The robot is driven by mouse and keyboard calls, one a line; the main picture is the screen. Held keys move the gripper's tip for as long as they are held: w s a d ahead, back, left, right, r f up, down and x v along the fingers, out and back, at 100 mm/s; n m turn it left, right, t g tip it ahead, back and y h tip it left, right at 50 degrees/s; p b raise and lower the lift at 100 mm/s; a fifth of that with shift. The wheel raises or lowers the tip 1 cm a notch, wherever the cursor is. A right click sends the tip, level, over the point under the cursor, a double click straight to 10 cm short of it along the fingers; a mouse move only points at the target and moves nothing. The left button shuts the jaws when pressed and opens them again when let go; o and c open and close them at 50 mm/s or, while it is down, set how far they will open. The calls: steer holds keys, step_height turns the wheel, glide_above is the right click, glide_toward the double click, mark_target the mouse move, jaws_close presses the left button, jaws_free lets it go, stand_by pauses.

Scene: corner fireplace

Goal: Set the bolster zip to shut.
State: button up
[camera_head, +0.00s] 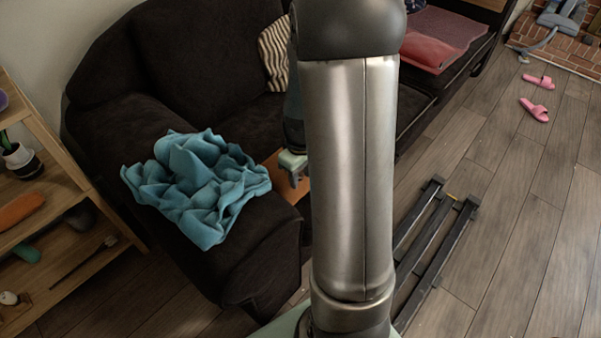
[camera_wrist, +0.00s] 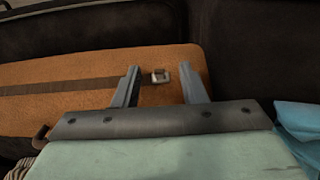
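The bolster (camera_wrist: 60,68) is an orange-brown cushion lying on the dark sofa in the wrist view. A dark zip strip (camera_wrist: 70,86) runs along it from the left edge to near its right end. A small pale metal zip pull (camera_wrist: 160,76) sits at the strip's right end. My gripper (camera_wrist: 161,84) is open, with one finger on each side of the pull; I cannot tell whether either touches it. In the head view my arm hides most of the bolster, leaving an orange patch (camera_head: 272,160) beside my gripper (camera_head: 292,178).
A crumpled blue blanket (camera_head: 200,185) lies on the near arm of the dark sofa (camera_head: 190,60); it shows close on the right in the wrist view (camera_wrist: 298,122). A striped cushion (camera_head: 273,52) is farther back. Wooden shelves (camera_head: 60,180) stand left. Pink slippers (camera_head: 535,108) lie on open floor right.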

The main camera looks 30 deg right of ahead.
mark_target(301, 177)
step_height(301, 177, up, 17)
steer(key=p, duration=0.4)
steer(key=shift+r+p, duration=0.2)
steer(key=shift+p, duration=0.1)
stand_by(0.3)
